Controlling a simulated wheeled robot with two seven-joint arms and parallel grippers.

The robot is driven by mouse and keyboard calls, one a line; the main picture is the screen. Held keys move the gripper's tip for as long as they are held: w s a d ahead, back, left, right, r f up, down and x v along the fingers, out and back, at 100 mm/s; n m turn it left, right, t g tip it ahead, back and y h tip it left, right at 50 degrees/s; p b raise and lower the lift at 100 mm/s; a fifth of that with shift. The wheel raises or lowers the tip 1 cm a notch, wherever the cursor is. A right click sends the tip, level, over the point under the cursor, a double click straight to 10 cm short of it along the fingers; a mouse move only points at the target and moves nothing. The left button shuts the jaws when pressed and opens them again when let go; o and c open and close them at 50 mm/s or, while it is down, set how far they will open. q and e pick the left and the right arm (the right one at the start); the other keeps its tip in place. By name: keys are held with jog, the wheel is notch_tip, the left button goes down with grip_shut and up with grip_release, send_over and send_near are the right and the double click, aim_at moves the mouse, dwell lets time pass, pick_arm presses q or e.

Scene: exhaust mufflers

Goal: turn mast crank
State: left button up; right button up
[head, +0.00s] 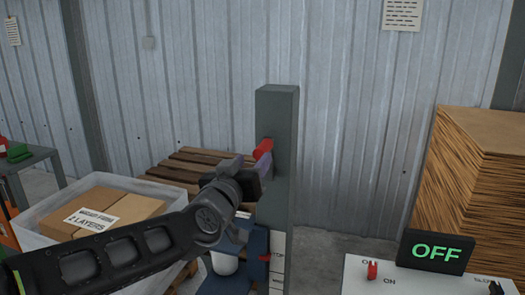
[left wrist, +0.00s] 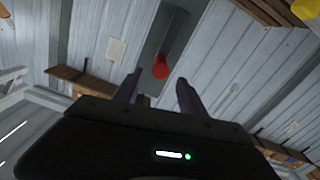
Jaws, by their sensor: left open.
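The mast is a dark grey-green upright post (head: 276,115) in the middle of the head view. A red crank knob (head: 263,148) sticks out from its left side. My left gripper (head: 262,165) is at the post, just below and beside the red knob; its fingers partly hide the rest of the crank. In the left wrist view the red knob (left wrist: 161,68) shows ahead of and between the two open fingertips (left wrist: 160,90), with the post (left wrist: 168,30) behind it. I cannot tell whether a finger touches the knob. My right gripper is not in view.
A grey bin (head: 190,210) with a labelled cardboard box (head: 105,208) stands left, before a wooden pallet (head: 190,165).

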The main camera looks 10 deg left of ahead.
aim_at(262, 150)
pick_arm(q)
jog(key=w, duration=0.4)
jog(key=w+p, duration=0.1)
jog(key=w, duration=0.2)
jog(key=shift+w+d, duration=0.2)
jog(key=shift+w, duration=0.2)
grip_shut()
dwell(1.1)
